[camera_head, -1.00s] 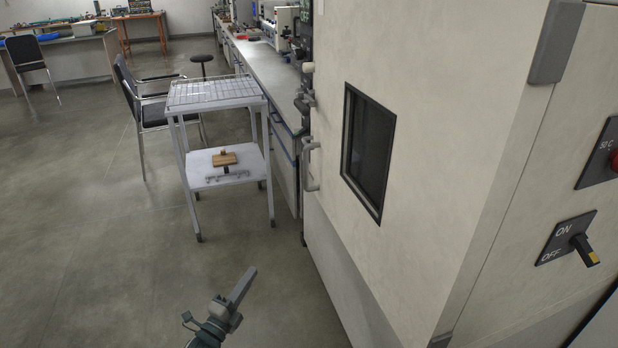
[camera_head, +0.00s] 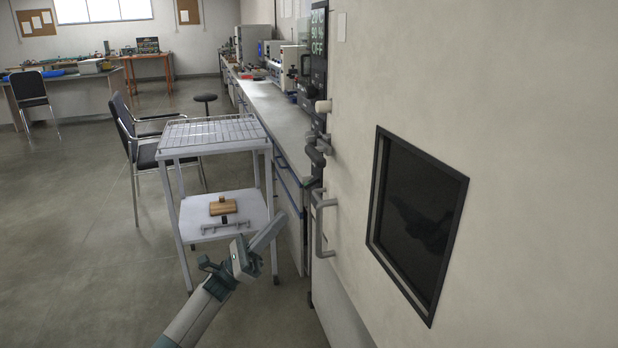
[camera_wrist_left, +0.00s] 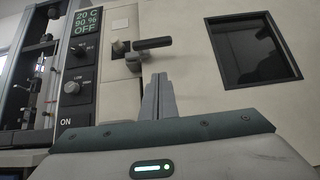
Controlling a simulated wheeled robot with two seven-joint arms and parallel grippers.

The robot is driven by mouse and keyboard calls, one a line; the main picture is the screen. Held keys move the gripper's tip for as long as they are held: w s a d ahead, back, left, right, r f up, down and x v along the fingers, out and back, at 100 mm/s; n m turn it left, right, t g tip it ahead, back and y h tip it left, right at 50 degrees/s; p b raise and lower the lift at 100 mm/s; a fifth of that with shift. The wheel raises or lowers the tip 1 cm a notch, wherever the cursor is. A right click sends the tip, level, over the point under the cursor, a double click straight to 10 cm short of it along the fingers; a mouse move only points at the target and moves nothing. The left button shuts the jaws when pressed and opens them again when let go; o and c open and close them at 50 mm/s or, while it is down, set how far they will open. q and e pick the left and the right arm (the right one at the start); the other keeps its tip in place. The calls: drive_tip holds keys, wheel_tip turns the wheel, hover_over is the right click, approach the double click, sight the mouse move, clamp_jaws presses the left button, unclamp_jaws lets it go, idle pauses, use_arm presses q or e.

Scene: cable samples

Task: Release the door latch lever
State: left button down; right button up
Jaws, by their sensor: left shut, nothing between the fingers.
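The latch lever (camera_wrist_left: 153,43) shows in the left wrist view as a dark bar standing out from a pale mount on the chamber front, pointing right. In the head view, a dark lever-like fitting (camera_head: 316,156) sits at the door's left edge, seen nearly edge-on. The pale door (camera_head: 500,180) with its dark window appears closed. My left gripper (camera_head: 279,224) is shut and empty, left of the door handle in the head view. In the left wrist view, its fingertips (camera_wrist_left: 158,76) appear just below the lever; contact is not visible. My right gripper is out of view.
A grey pull handle (camera_head: 321,224) juts from the door below the lever. A pale round knob (camera_head: 323,107) sits above it. A wire-topped cart (camera_head: 250,205) stands close behind my left gripper. A long bench (camera_head: 265,115) runs behind. Open floor lies left.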

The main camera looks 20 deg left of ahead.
sight(320, 152)
use_arm(q)
drive_tip(key=shift+d+r, duration=0.1)
